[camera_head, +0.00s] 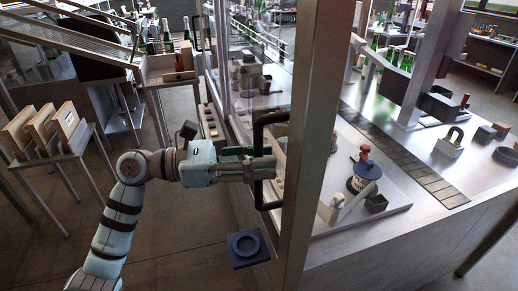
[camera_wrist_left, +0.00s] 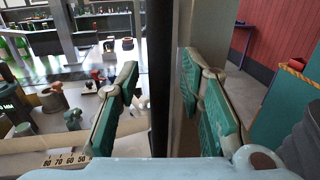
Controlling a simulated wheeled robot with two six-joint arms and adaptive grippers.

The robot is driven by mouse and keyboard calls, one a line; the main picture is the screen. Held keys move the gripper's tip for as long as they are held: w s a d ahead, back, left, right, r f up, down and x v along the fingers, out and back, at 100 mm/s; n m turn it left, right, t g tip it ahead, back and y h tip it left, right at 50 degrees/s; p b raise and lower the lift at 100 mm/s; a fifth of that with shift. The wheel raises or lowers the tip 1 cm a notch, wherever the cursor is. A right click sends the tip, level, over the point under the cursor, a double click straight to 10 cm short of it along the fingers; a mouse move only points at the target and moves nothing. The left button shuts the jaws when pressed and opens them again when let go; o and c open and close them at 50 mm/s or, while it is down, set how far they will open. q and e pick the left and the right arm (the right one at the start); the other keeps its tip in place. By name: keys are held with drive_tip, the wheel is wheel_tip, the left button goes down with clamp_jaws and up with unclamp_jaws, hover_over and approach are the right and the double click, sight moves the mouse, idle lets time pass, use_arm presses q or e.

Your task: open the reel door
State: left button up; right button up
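The reel door shows in the head view as a clear panel with a grey metal frame post (camera_head: 313,110). Its black C-shaped handle (camera_head: 257,135) stands upright on the near side. My left gripper (camera_head: 264,168) reaches in from the left at the middle of the handle. In the left wrist view the dark handle bar (camera_wrist_left: 159,80) runs vertically between my two green-padded fingers. The fingers are apart, with a gap visible on each side of the bar. The door looks shut, though its far edge is hard to make out. My right gripper is not in view.
A blue square block (camera_head: 248,247) with a round recess is below the handle. A stand with wooden frames (camera_head: 42,128) is at left. Floor between is clear.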

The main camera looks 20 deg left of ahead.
use_arm(q)
drive_tip(key=shift+a+f, duration=0.1)
drive_tip(key=shift+c, duration=0.2)
clamp_jaws()
